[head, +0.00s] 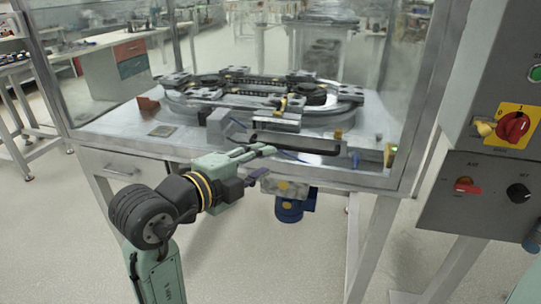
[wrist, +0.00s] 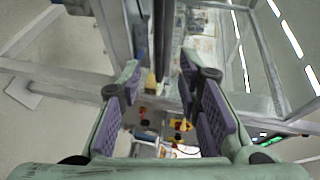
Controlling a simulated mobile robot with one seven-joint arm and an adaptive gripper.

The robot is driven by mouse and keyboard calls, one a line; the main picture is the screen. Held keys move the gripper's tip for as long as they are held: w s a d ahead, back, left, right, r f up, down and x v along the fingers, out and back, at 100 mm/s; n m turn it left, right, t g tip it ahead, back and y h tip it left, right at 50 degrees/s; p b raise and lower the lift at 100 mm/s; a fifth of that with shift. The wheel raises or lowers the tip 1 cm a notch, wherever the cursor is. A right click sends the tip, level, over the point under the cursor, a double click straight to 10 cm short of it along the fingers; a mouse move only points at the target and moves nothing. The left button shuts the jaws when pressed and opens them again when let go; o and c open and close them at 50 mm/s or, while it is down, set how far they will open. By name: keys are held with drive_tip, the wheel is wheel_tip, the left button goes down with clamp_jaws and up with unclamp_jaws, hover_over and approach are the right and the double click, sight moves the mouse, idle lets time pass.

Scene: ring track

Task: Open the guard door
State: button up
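The guard door (head: 110,95) is a clear panel in a grey metal frame, in front of the ring track (head: 265,95). It looks closed. A dark horizontal bar handle (head: 295,143) runs along its lower part. My gripper (head: 265,162) is in front of the door, near the left end of the handle. In the wrist view, my gripper (wrist: 159,75) has its purple-padded fingers apart, with a dark bar (wrist: 159,40) showing in the gap beyond. I cannot tell whether the bar is between the fingertips. Nothing is visibly held.
A control box (head: 490,130) with a red rotary switch (head: 513,127) stands at the right. A blue motor (head: 289,209) hangs under the table edge, close below my gripper. A drawer (head: 122,170) is at the left. The floor in front is clear.

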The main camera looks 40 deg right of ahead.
sight(291, 149)
drive_tip(key=p+x, duration=0.1)
drive_tip(key=x, duration=1)
drive_tip(key=shift+s+f+p, duration=0.1)
drive_tip(key=shift+s+p, duration=0.05)
drive_tip(key=shift+p, duration=0.2)
drive_tip(key=shift+a, duration=0.1)
drive_tip(key=shift+c, duration=0.2)
clamp_jaws()
